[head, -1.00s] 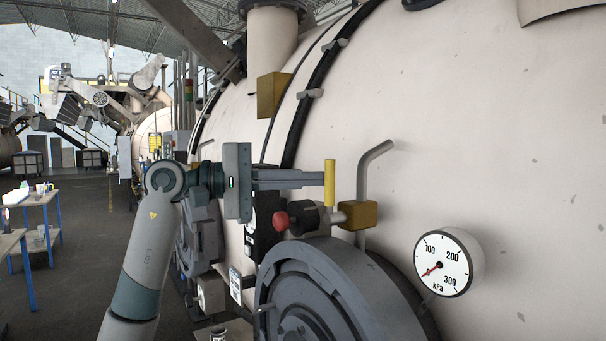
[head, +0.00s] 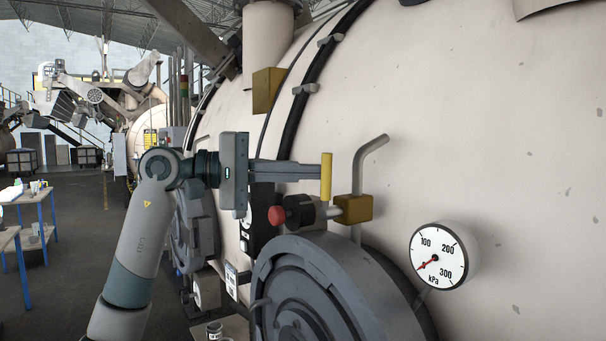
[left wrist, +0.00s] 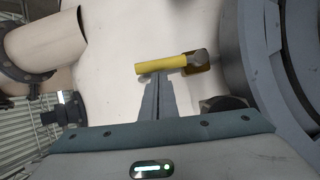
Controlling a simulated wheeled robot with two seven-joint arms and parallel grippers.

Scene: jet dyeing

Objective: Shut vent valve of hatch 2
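The vent valve has a yellow lever handle (head: 326,178) that stands upright, a yellow body (head: 352,209) and a bent grey vent pipe (head: 366,165). It sits above the round grey hatch (head: 330,290) on the cream vessel. My left gripper (head: 318,172) points right, with its fingertips at the handle's left side. In the left wrist view the two fingers (left wrist: 158,80) lie together with nothing between them, and the yellow handle (left wrist: 162,64) runs across just past their tips. I cannot tell whether they touch it. My right gripper is not in view.
A red knob (head: 277,215) on a dark fitting is just below my left fingers. A pressure gauge (head: 438,256) stands out from the vessel (head: 500,150) at lower right, its needle near the low end. Tables with blue legs (head: 40,195) stand far left. The floor aisle is clear.

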